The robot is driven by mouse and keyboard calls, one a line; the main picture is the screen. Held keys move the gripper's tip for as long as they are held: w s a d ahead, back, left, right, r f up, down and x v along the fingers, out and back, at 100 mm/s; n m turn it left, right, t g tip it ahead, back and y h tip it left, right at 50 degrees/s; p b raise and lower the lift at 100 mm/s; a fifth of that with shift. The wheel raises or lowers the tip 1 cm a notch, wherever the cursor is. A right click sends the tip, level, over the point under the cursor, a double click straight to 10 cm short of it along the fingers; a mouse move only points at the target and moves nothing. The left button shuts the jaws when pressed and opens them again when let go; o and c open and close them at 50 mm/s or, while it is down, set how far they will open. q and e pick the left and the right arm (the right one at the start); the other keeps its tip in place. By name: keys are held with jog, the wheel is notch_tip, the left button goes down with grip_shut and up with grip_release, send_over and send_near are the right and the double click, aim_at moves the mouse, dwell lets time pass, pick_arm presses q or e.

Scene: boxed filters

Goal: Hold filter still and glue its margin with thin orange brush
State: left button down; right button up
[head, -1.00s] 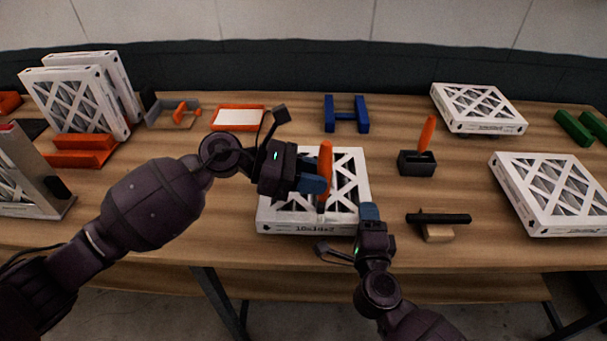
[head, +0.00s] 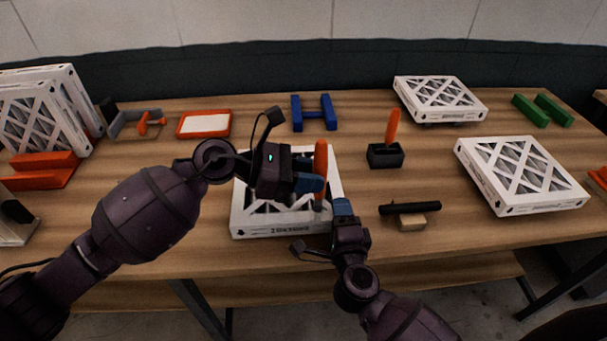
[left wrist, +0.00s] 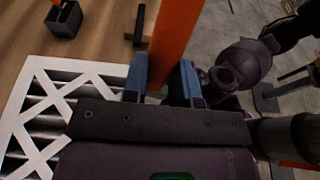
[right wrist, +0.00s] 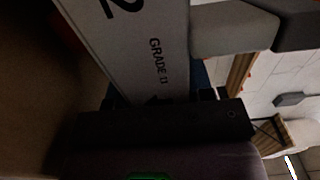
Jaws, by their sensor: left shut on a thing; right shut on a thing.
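The white framed filter (head: 250,229) lies flat on the table in front of me, its lattice top partly hidden by my left gripper. My left gripper (head: 318,184) is shut on the thin orange brush (head: 320,160), held roughly upright over the filter's right side; the brush also fills the top of the left wrist view (left wrist: 175,40). I cannot tell whether its tip touches the margin. My right gripper (head: 342,208) is shut on the filter's front right corner; the filter's printed side shows close up in the right wrist view (right wrist: 150,50).
Another orange-handled brush (head: 392,125) stands in a dark holder (head: 385,155). A black-handled tool (head: 410,208) rests on a small block to the right. Other filters lie at right (head: 515,175) and back right (head: 440,92). An orange tray (head: 204,124) and blue stand (head: 313,113) are behind.

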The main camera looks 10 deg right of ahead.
pick_arm(q)
jog(key=shift+s+d, duration=0.2)
jog(key=shift+d, duration=1)
jog(key=shift+d+r, duration=0.15)
jog(key=shift+r, duration=0.05)
jog(key=w+a, duration=0.2)
jog(key=a, duration=1.4)
jog(key=shift+w+a+f, duration=0.2)
jog(key=shift+a, duration=0.2)
dwell(0.5)
jog(key=shift+r, duration=0.1)
jog(key=shift+r, duration=2.9)
